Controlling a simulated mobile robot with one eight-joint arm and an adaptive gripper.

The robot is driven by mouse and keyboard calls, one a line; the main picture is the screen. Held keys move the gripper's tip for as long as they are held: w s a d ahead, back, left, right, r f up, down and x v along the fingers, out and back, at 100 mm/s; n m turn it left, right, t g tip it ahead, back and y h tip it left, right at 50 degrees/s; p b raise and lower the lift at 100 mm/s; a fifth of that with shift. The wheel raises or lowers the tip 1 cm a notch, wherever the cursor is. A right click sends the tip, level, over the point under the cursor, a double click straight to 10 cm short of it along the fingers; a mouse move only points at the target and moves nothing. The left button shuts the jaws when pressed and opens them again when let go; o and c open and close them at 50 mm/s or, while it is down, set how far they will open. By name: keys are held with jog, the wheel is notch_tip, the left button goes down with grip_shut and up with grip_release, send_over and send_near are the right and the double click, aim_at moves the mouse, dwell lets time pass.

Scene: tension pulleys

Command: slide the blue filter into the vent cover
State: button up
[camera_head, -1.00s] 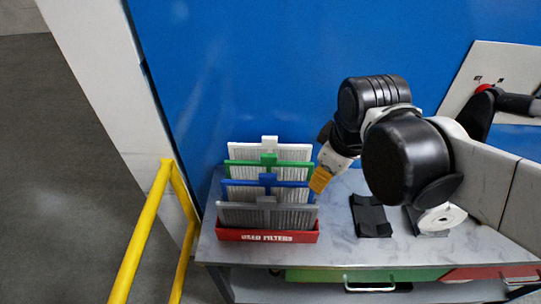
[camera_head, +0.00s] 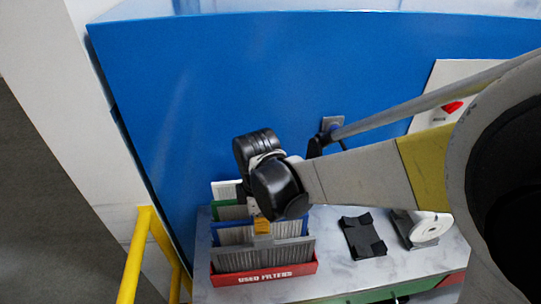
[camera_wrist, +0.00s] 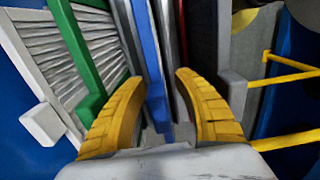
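The blue filter (camera_head: 234,236) stands upright in a red rack, between the green filter (camera_head: 230,211) and the grey filter (camera_head: 270,257). My gripper (camera_head: 262,226) is over the rack, pointing down, its yellow fingertips at the tops of the filters. In the wrist view the blue filter (camera_wrist: 147,55) shows between my two fingers (camera_wrist: 160,115), with visible space beside it. The fingers are apart and look open. The grey filter's tab (camera_wrist: 234,92) is just outside the right finger. My arm hides part of the rack. I cannot make out a vent cover.
The red rack (camera_head: 263,276) reads "USED FILTERS" and also holds a white filter (camera_head: 226,190) at the back. A black holder (camera_head: 362,236) and a white roll (camera_head: 430,228) are on the grey table. A yellow rail (camera_head: 137,260) stands at left. A blue wall (camera_head: 200,90) rises behind.

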jog(key=shift+f, duration=1.35)
grip_shut()
jog(key=shift+r, duration=0.2)
jog(key=shift+r, duration=0.35)
jog(key=shift+r+p, duration=0.85)
jog(key=shift+r, duration=0.2)
jog(key=shift+r, duration=0.35)
